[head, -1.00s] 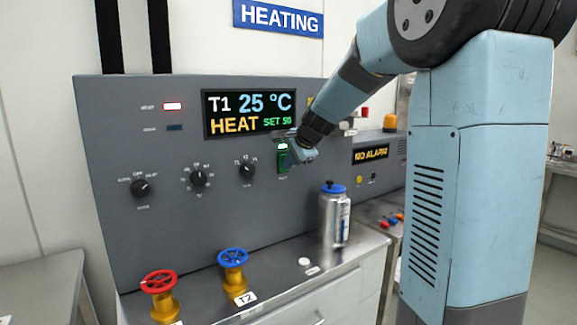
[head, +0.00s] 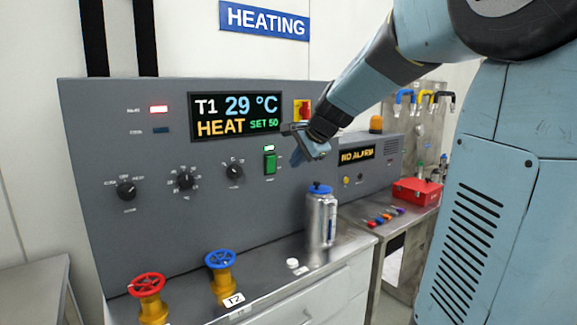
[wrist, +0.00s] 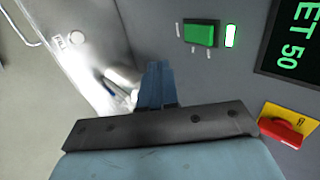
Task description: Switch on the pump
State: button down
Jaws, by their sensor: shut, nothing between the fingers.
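A green rocker switch (head: 270,163) sits on the grey heating panel (head: 120,240), below the display (head: 236,116). A small lamp (head: 269,148) just above it glows white-green. The label under the switch is too small to read. My gripper (head: 297,156) is shut and empty, a little right of the switch and apart from it. In the wrist view the shut fingers (wrist: 157,84) point towards the panel, and the green switch (wrist: 201,33) and its lit lamp (wrist: 231,36) show unobstructed. The display reads T1 29 °C, HEAT, SET 50.
A silver bottle with a blue cap (head: 320,215) stands on the counter below my gripper. Red (head: 147,287) and blue (head: 220,260) valve wheels stand at the front left. Dark knobs (head: 185,180) line the panel. A red-and-yellow switch (head: 302,111) is beside the display.

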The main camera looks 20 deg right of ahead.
jog(key=shift+s+d+r, duration=0.2)
jog(key=shift+s+r, duration=0.15)
jog(key=shift+s, duration=0.2)
jog(key=shift+s+d+r, duration=0.15)
jog(key=shift+s+r, duration=0.2)
jog(key=shift+s, duration=0.15)
jog(key=s+a+f+n+g+h, duration=0.1)
jog(key=s+n, duration=0.3)
jog(key=s, duration=0.5)
jog(key=s+a+f+n, duration=0.1)
jog(key=s+f+n, duration=0.3)
jog(key=s, duration=0.5)
jog(key=s+a+f+n+g+h, duration=0.1)
jog(key=s+f+n, duration=0.2)
jog(key=s+n, duration=0.3)
jog(key=s, duration=0.2)
jog(key=shift+s+a+f+g+h, duration=0.25)
jog(key=shift+s+a+g+h, duration=0.05)
jog(key=shift+s+a, duration=0.1)
